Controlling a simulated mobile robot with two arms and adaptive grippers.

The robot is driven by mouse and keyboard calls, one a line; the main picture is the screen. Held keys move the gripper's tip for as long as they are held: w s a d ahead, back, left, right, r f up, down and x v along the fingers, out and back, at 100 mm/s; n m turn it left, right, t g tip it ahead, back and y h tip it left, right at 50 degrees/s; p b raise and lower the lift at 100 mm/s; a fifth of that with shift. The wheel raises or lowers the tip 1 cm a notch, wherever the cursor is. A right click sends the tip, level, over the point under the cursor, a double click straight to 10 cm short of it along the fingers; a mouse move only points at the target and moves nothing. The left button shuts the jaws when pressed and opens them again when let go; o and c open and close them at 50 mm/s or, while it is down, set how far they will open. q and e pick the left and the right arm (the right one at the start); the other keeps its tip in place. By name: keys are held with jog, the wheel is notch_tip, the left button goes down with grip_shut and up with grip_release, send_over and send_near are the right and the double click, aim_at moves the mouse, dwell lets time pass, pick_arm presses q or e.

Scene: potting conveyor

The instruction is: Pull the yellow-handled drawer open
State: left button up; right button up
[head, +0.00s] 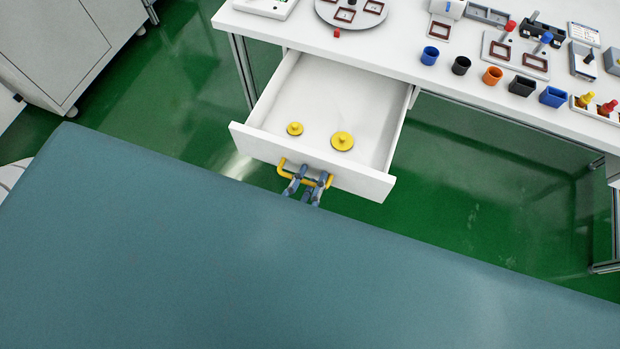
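The white drawer (376,184) stands out from under the white workbench, with its inside open to view. Its yellow handle (283,168) is on the middle of the front panel. Two yellow round pieces, a smaller one (295,128) and a larger one (342,140), lie inside. My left gripper (309,180) is at the handle, its blue-grey fingers side by side across the bar. The fingers look a little apart, and whether they clamp the bar is unclear. The rest of that arm is hidden low in the picture. My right gripper is not in view.
The workbench (400,57) carries a round plate (327,15), blue (430,56), black (461,65) and orange (492,76) cups, and several fixtures. A grey cabinet (50,40) stands at upper left. Green floor (450,190) is clear right of the drawer.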

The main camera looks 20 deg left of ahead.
pick_arm(q)
jog(key=v, duration=1.2)
dwell(0.4)
notch_tip(320, 180, down, 26)
jog(key=s+m+g+h, duration=0.3)
jog(key=m+g, duration=0.3)
jog(key=m, duration=0.6)
jog(key=s+a+f+m+g+y, duration=0.1)
jog(key=s+a+f+m+g, duration=0.3)
jog(key=f, duration=0.5)
jog(key=s+a+f+m+g+y, duration=0.2)
jog(key=s+a+f+m+g, duration=0.2)
jog(key=s+a+f, duration=0.3)
notch_tip(320, 180, down, 3)
jog(key=shift+s+a+r+g+y, duration=0.15)
jog(key=shift+s+a+g+y, duration=0.2)
jog(key=shift+s, duration=0.65)
